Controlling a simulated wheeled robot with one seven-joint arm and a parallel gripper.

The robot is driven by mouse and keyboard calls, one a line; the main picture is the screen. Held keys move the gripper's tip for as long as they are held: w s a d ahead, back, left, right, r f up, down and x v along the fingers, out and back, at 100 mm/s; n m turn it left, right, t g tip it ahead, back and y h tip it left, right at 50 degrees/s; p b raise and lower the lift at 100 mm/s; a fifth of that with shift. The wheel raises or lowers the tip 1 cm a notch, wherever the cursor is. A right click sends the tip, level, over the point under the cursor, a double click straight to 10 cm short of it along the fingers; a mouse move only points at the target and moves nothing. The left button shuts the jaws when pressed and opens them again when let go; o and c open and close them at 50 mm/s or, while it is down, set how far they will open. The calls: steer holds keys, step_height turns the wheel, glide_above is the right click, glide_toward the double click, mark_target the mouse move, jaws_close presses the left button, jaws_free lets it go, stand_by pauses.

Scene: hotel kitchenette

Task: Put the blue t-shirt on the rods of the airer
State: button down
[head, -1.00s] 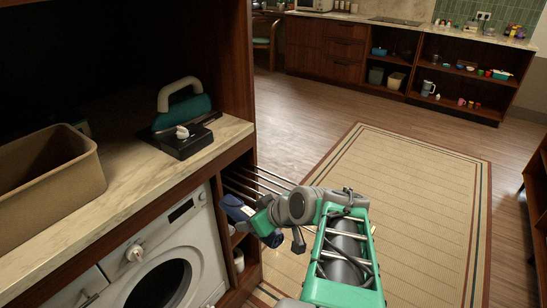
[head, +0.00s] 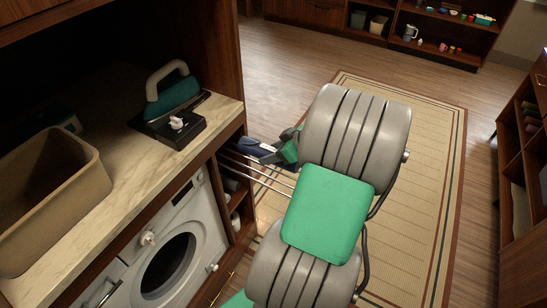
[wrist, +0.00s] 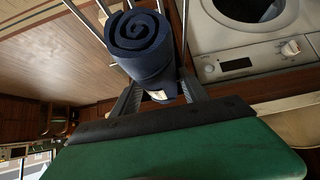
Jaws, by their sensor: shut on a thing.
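The blue t-shirt is a tight dark-blue roll, and my gripper (wrist: 158,82) is shut on it. The blue t-shirt (wrist: 147,45) shows its spiral end in the wrist view, with a small pale tag near the jaws. In the head view the blue t-shirt (head: 258,147) is at the rods' upper edge, beside the cabinet, and my arm hides most of the gripper (head: 287,148). The airer's metal rods (head: 262,179) stick out from the cabinet; they also pass behind the roll in the wrist view (wrist: 87,22). I cannot tell whether the roll touches them.
A washing machine (head: 182,247) stands left of the rods. On the counter (head: 132,165) above are an iron on its dark base (head: 170,125) and a tan bin (head: 50,195). A rug (head: 425,190) covers open floor to the right, with shelves (head: 520,150) beyond.

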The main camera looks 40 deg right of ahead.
steer(key=shift+w+d+f+p, duration=0.15)
steer(key=shift+f, duration=0.55)
steer(key=shift+w+d+f+p, duration=0.1)
steer(key=shift+f, duration=0.65)
steer(key=shift+w+d+f+p, duration=0.15)
steer(key=shift+f, duration=0.55)
steer(key=c, duration=0.6)
jaws_free()
steer(key=shift+f, duration=0.1)
